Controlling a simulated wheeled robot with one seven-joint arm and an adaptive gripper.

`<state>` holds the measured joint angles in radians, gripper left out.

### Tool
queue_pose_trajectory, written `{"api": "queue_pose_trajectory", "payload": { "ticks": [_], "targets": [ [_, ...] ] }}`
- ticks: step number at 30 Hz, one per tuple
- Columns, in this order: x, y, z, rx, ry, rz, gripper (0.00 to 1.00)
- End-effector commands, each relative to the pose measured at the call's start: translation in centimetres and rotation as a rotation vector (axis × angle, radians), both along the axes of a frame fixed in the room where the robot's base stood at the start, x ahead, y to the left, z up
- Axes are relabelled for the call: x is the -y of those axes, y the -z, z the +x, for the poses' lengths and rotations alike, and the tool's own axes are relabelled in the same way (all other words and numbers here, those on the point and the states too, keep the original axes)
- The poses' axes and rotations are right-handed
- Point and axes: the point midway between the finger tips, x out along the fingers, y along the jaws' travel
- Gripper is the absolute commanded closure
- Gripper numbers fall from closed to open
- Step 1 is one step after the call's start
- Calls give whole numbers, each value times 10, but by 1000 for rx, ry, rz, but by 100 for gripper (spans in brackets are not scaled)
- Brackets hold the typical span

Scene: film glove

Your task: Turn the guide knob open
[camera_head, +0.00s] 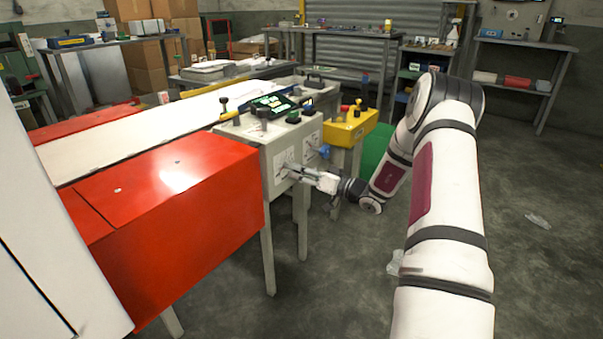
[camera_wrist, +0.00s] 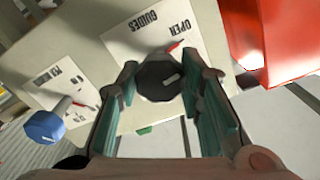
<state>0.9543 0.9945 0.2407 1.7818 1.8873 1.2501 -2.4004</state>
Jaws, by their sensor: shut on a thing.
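The guide knob (camera_wrist: 160,80) is a round black knob with a pale pointer mark, on a white label reading "GUIDES" and "OPEN" in the wrist view. A red mark shows on the label beside it. My gripper (camera_wrist: 165,85) has its two teal-padded fingers on either side of the knob, shut on it. In the head view my gripper (camera_head: 296,170) reaches the front face of the grey machine panel (camera_head: 252,141). The knob itself is hidden behind the fingers there.
A blue knob (camera_wrist: 45,127) on a second label sits left of my gripper in the wrist view. The red machine cover (camera_head: 170,210) is left of the panel, and a yellow box (camera_head: 350,128) is right of it. Open floor (camera_head: 540,260) lies at the right.

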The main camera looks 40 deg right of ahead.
Motion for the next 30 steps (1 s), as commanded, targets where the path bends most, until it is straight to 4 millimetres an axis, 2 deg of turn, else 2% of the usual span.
{"api": "queue_pose_trajectory", "payload": {
  "ticks": [1,3,4,13,17,30],
  "targets": [
    [-1,2,-1,-5,-2,-1,64],
    [-1,2,-1,-5,-2,0,48],
    [-1,2,-1,-4,-2,1,45],
    [0,1,-1,-2,-1,0,45],
    [4,1,-9,-1,0,0,45],
    [32,1,-86,-3,2,0,45]
  ]
}}
